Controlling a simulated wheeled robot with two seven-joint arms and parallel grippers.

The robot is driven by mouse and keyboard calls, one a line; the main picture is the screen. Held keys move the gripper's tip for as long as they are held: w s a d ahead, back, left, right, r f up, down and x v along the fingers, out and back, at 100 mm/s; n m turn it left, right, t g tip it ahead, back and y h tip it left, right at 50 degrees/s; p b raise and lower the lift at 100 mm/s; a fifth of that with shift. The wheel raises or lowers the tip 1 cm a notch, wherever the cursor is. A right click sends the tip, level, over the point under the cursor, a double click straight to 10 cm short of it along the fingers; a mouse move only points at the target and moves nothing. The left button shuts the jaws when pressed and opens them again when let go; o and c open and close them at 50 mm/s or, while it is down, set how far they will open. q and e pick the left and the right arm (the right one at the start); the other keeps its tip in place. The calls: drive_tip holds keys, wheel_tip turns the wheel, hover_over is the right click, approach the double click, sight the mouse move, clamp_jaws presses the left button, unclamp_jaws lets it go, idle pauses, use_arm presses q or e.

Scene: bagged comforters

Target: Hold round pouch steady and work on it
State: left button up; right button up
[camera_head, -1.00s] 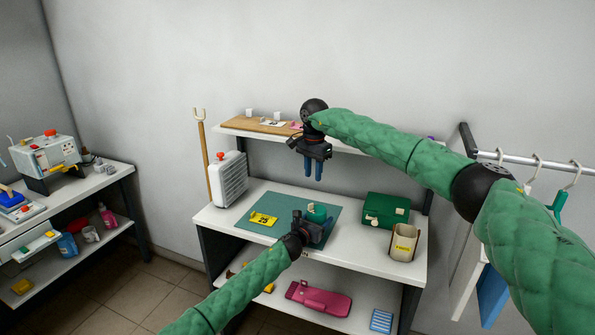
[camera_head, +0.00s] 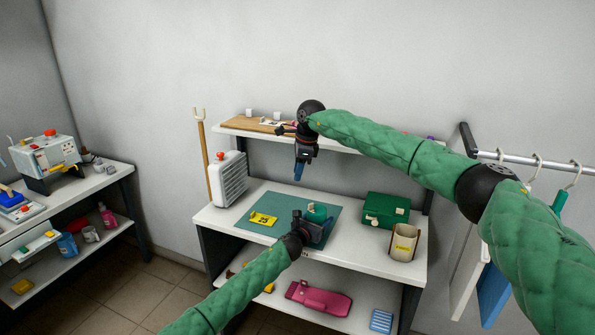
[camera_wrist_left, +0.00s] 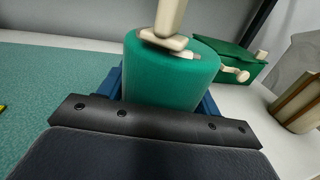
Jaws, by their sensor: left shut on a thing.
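The round pouch (camera_head: 317,209) is a green, drum-shaped thing on the teal mat (camera_head: 285,207). It also shows in the left wrist view (camera_wrist_left: 165,85), upright, with a cream upright piece (camera_wrist_left: 170,20) on its top. My left gripper (camera_head: 318,218) is shut on the pouch; its blue fingers show on either side of it in the wrist view. My right gripper (camera_head: 298,173) hangs above the back of the table, fingers pointing down, apart from the pouch. Its fingers are seen edge-on and overlap, so their gap is hidden.
A green box (camera_head: 385,210) and a cream bin (camera_head: 404,243) stand right of the mat. A yellow tag (camera_head: 263,219) lies on the mat. A shelf (camera_head: 345,144) runs behind, near my right gripper.

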drive_tip(key=shift+s+a, duration=0.1)
drive_tip(key=shift+s, duration=0.2)
drive_tip(key=shift+a+r, duration=0.1)
drive_tip(key=n+h, duration=0.2)
drive_tip(key=n, duration=0.4)
hover_over(311, 207)
drive_tip(key=shift+g, duration=0.4)
drive_tip(key=f, duration=1.2)
drive_tip(key=shift+w+f, duration=0.25)
drive_tip(key=shift+f, duration=0.15)
clamp_jaws()
